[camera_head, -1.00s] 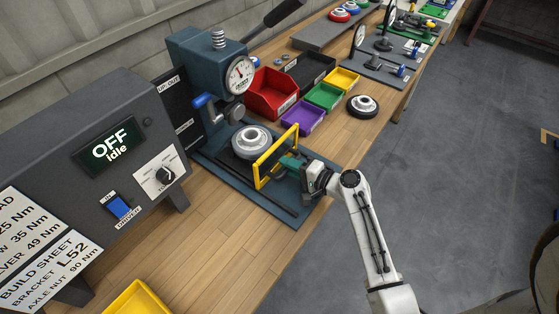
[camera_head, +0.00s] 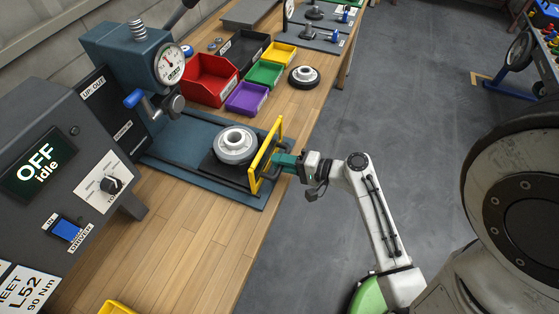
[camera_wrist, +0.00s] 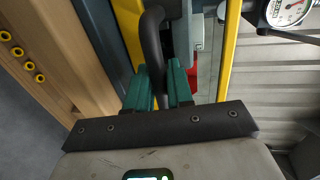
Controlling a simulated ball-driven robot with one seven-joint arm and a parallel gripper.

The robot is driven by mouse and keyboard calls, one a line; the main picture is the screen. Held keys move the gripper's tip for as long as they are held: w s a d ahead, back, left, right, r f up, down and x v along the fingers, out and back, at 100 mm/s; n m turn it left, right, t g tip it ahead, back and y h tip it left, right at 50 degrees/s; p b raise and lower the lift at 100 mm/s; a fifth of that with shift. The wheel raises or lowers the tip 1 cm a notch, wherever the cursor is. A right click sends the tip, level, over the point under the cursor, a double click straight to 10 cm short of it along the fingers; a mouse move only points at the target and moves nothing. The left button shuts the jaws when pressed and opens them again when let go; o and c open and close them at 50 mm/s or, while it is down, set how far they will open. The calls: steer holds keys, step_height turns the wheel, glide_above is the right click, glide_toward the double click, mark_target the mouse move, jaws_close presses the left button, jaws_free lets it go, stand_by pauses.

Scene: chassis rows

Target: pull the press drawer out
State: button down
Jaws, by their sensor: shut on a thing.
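The press (camera_head: 130,55) stands at the back of the bench on a blue base plate. Its drawer (camera_head: 212,168) is a dark sliding plate bearing a grey hub (camera_head: 235,145), with a yellow guard frame (camera_head: 266,156) at its front. The drawer sits out from under the press ram, towards the bench's front edge. My gripper (camera_head: 283,162) is shut on the dark drawer handle (camera_head: 268,170). In the wrist view, the green fingers (camera_wrist: 160,88) are on either side of the dark curved handle bar (camera_wrist: 152,45). The hub is not visible in the wrist view.
A control box (camera_head: 60,180) reading OFF idle stands at the left. Red (camera_head: 208,80), purple (camera_head: 246,98), green (camera_head: 265,74) and yellow (camera_head: 278,55) bins and a loose wheel (camera_head: 303,77) lie beyond the press. The grey floor (camera_head: 410,100) beside the bench is open.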

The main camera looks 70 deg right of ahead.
steer(key=c, duration=1.2)
jaws_free()
steer(key=shift+o, duration=0.2)
steer(key=shift+s, duration=0.1)
steer(key=b+v, duration=0.2)
steer(key=v, duration=0.8)
steer(key=shift+s, duration=0.3)
